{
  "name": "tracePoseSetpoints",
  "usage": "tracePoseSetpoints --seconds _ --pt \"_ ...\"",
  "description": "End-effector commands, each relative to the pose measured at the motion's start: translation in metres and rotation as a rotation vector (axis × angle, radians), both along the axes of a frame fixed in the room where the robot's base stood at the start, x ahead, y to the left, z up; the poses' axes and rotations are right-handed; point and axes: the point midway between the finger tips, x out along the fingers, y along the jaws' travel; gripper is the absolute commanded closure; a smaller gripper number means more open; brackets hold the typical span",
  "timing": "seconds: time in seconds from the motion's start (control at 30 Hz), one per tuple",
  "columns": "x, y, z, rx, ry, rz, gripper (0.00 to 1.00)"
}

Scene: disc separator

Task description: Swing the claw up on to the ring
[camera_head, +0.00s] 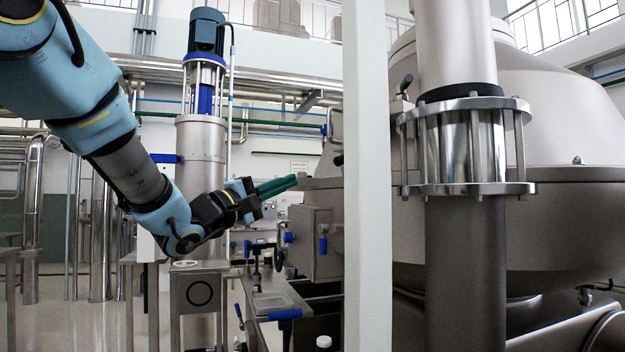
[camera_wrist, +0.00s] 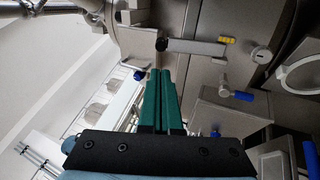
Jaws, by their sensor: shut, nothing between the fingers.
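My gripper (camera_head: 292,181) has two dark green fingers, shut and empty, pointing right towards the large metal separator (camera_head: 560,140). In the wrist view the gripper (camera_wrist: 163,72) shows with its fingers side by side. Beyond and right of the fingertips is a grey bar (camera_wrist: 195,46) with a black knob at one end and a yellow piece at the other; it looks like the claw, but I cannot be sure. The fingers appear apart from it. A pale ring-shaped part (camera_wrist: 283,76) lies farther right in the wrist view. I cannot tell whether it is the task's ring.
A grey box (camera_head: 316,245) with blue handles stands below and right of the gripper; it also shows in the wrist view (camera_wrist: 228,118). A white post (camera_head: 367,200) and a thick vertical pipe (camera_head: 466,270) hide part of the separator. A motor-topped column (camera_head: 203,150) stands behind my arm.

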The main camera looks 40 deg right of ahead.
Motion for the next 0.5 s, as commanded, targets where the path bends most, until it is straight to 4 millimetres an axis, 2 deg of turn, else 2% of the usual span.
tracePoseSetpoints --seconds 0.17,0.5 --pt "0.000 -0.023 0.011 0.000 0.002 -0.002 1.00" --pt "0.004 -0.088 0.036 0.001 0.001 0.002 1.00"
